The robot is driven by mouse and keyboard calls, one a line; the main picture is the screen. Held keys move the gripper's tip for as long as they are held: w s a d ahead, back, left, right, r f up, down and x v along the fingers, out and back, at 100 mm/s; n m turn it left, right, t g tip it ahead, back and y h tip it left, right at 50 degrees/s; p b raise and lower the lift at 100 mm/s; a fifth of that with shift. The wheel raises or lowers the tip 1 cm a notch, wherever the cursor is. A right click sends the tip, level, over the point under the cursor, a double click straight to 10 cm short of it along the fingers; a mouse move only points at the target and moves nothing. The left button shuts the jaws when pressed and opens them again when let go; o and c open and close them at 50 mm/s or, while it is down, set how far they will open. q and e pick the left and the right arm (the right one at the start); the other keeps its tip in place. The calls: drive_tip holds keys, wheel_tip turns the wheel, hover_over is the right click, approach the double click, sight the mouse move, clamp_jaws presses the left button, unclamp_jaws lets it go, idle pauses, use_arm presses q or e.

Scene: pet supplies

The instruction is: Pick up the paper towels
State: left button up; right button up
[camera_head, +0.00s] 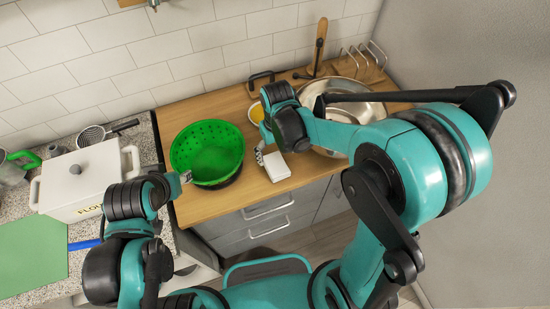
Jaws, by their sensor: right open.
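A small white block (277,167), which may be the paper towels, is at the front edge of the wooden counter; I see no clear roll. My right gripper (263,154) points down right beside it, at its upper left. That gripper is open, and its fingers are partly hidden by my own wrist. I cannot tell whether it touches the block. My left gripper (184,177) is at the left rim of the green colander (208,144); it is small and partly hidden, so its jaws cannot be read.
The wooden counter (184,117) also holds a metal bowl (318,88), a small yellow-filled bowl (256,113) and a wire rack (371,53). A white flour container (85,180), a strainer (91,135) and a green board (32,254) are on the speckled counter at left.

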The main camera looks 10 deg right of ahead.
sight(276, 164)
wheel_tip(276, 164, down, 7)
drive_tip(key=shift+w+a+b, duration=0.1)
drive_tip(key=shift+w+b, duration=0.05)
drive_tip(key=shift+b, duration=0.95)
drive_tip(key=c, duration=1)
